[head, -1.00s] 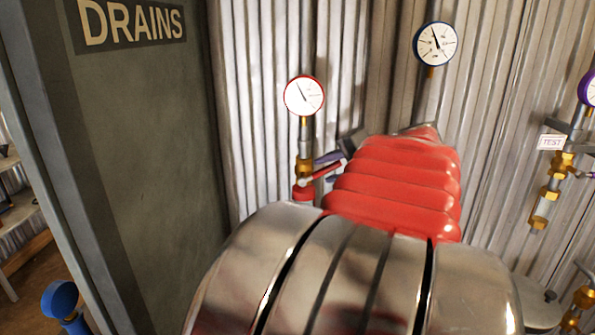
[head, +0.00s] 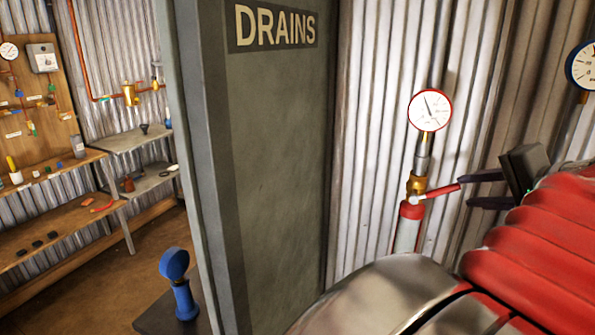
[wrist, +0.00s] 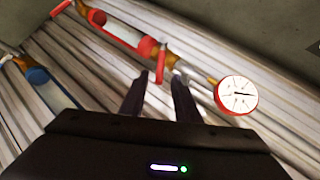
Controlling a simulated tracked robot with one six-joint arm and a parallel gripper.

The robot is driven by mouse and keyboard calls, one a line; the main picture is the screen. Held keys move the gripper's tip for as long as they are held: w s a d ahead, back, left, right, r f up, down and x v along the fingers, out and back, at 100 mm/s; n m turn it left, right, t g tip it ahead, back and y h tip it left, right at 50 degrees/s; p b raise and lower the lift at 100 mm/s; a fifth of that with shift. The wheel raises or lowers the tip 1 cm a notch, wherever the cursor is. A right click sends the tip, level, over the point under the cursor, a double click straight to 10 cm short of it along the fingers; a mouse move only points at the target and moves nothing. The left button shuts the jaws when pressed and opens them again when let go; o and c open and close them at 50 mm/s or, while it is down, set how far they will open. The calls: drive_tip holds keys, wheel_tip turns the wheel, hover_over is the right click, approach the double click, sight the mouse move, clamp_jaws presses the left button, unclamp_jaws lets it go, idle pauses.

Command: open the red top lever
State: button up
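The red top lever (head: 440,191) sticks out to the right from a brass valve (head: 417,184) under a red-rimmed gauge (head: 429,110). A red-and-silver pipe (head: 408,230) continues below the valve. My gripper (head: 467,190) is just right of the lever's free end, its dark fingers apart and pointing at it. In the wrist view the lever (wrist: 160,64) shows in line with the gap of my open gripper (wrist: 159,84), its end between the fingertips in the picture. I cannot tell whether they touch. The gauge (wrist: 237,95) is at right there.
A grey DRAINS panel (head: 270,150) stands left of the valve. A blue-rimmed gauge (head: 583,66) is at the right edge. A blue fixture (head: 178,285) and wooden shelves (head: 60,165) are at left. Corrugated wall (head: 370,130) is close behind the valve.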

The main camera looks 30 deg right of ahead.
drive_tip(key=shift+w+a+f, duration=0.1)
drive_tip(key=shift+w+a, duration=0.15)
drive_tip(key=shift+w, duration=0.2)
drive_tip(key=c, duration=0.3)
drive_tip(key=w+a+f+n+y, duration=0.1)
drive_tip(key=w+a, duration=0.2)
drive_tip(key=w, duration=0.1)
drive_tip(key=w+a+f+n+y, duration=0.1)
drive_tip(key=w+a, duration=0.3)
drive_tip(key=w+a+f+n+g+y, duration=0.1)
drive_tip(key=w+a, duration=0.3)
drive_tip(key=w, duration=0.1)
drive_tip(key=shift+a+n+y, duration=0.15)
drive_tip(key=shift+n+y, duration=0.25)
clamp_jaws()
drive_tip(key=w+a+f+n+g+y, duration=0.1)
drive_tip(key=w+a+n, duration=0.1)
drive_tip(key=w+a, duration=0.35)
drive_tip(key=w+a+f+n+g+y, duration=0.1)
drive_tip(key=w+a+n, duration=0.1)
drive_tip(key=a, duration=0.7)
drive_tip(key=s+a+f+n+g+h, duration=0.1)
drive_tip(key=s+a+f+n+g, duration=0.1)
drive_tip(key=s+a+f+n, duration=0.9)
drive_tip(key=s+a+f, duration=0.2)
drive_tip(key=a+f, duration=0.1)
drive_tip(key=a, duration=0.3)
drive_tip(key=shift+a+f+g, duration=0.2)
drive_tip(key=shift+f+g, duration=0.15)
drive_tip(key=shift+g, duration=0.05)
